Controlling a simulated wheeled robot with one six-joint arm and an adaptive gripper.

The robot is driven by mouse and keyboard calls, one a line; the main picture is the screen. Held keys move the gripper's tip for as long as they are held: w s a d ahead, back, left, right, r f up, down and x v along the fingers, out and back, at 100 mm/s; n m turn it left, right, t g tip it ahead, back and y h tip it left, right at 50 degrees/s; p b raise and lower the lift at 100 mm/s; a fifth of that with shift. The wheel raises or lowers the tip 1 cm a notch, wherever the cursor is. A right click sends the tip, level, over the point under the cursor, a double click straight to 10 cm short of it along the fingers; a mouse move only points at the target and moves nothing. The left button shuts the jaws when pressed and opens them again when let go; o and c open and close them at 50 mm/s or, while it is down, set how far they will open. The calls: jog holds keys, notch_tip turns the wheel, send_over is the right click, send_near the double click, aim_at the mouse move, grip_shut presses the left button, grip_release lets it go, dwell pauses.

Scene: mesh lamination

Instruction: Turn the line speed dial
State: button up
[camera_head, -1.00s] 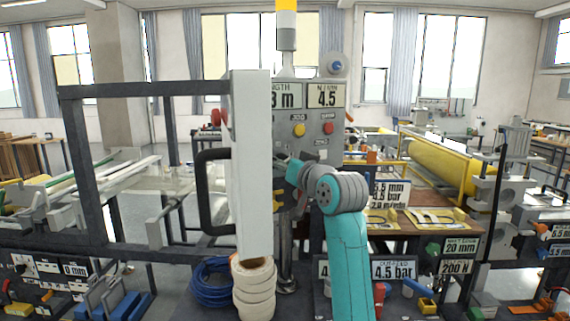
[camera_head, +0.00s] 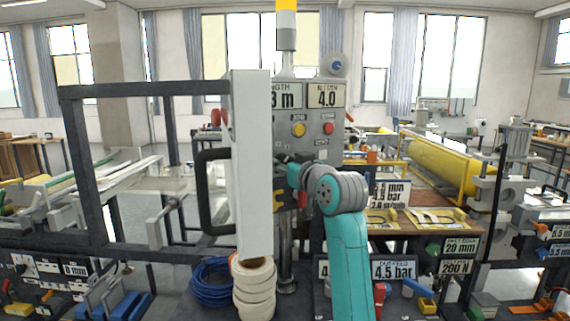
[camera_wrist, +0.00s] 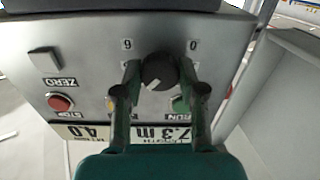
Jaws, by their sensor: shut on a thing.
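The line speed dial (camera_wrist: 158,72) is a round black knob with a pale pointer mark on the grey control panel (camera_wrist: 85,22). In the wrist view the scale figures 6 and 0 show beyond it. My gripper (camera_wrist: 157,80) is shut on the dial, one finger on each side. In the head view my gripper (camera_head: 283,158) reaches the lower part of the panel, and the dial is hidden there. The panel display (camera_head: 327,96) reads 4.0 in its right field. The wrist view shows the displays 7.3 m and 4.0 upside down.
A red STOP button (camera_wrist: 60,103) and a square ZERO button (camera_wrist: 44,62) sit on the panel. A green RUN button (camera_wrist: 181,105) is close to a finger. A pale guard panel with a black handle (camera_head: 208,190) stands left of my arm.

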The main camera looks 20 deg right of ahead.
jog(key=n, duration=0.4)
jog(key=shift+n, duration=0.4)
jog(key=n, duration=0.3)
jog(key=shift+n, duration=0.3)
jog(key=n, duration=0.4)
jog(key=shift+n, duration=1.8)
jog(key=shift+f, duration=0.1)
jog(key=o, duration=1.1)
jog(key=shift+o, duration=0.2)
